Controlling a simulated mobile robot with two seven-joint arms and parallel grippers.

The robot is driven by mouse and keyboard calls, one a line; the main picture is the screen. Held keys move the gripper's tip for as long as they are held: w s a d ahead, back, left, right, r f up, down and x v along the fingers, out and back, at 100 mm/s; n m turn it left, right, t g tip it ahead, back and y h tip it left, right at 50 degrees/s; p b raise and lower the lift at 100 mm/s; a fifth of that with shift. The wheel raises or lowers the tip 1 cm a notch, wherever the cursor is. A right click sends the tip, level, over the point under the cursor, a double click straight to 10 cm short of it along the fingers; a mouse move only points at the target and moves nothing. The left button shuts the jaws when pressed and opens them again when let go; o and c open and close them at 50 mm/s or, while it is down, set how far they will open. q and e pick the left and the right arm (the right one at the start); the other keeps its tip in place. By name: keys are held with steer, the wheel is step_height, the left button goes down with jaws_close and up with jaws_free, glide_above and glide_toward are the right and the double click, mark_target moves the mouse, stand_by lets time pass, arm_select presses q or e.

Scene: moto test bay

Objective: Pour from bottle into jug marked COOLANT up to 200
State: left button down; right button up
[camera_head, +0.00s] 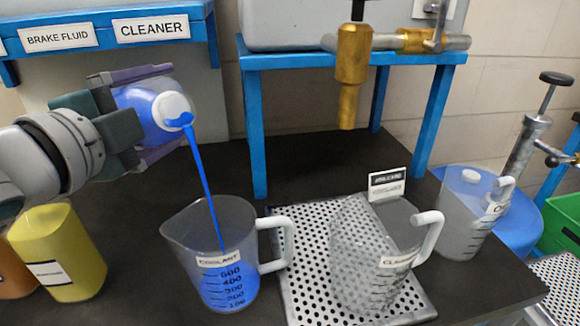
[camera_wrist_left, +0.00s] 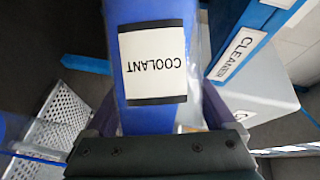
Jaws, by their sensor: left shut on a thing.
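My left gripper (camera_head: 140,118) is shut on a blue bottle (camera_head: 148,112) with a white neck, tilted with its mouth to the right. The wrist view shows the bottle's COOLANT label (camera_wrist_left: 153,62). A thin blue stream (camera_head: 202,175) runs from the mouth down into the clear jug marked COOLANT (camera_head: 185,232). Blue liquid (camera_head: 226,290) fills the jug's lower part and shows behind the printed numbers. Seen from above, its exact level is hard to read. The jug stands upright on the dark bench, handle to the right. My right gripper is not in view.
A clear jug with a partly readable label (camera_head: 350,250) stands on a perforated tray (camera_head: 293,290); another jug (camera_head: 465,225) stands farther right. A yellow container (camera_head: 60,255) is at left. A brass tap (camera_head: 352,75) hangs above, by a blue stand (camera_head: 252,130).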

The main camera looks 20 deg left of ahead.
arm_select(q)
steer(key=shift+s+d+f+m+t+b, duration=0.1)
steer(key=shift+d+f+m+t+b, duration=0.35)
steer(key=shift+b, duration=0.45)
stand_by(1.9)
steer(key=shift+m+b, duration=0.45)
stand_by(2.4)
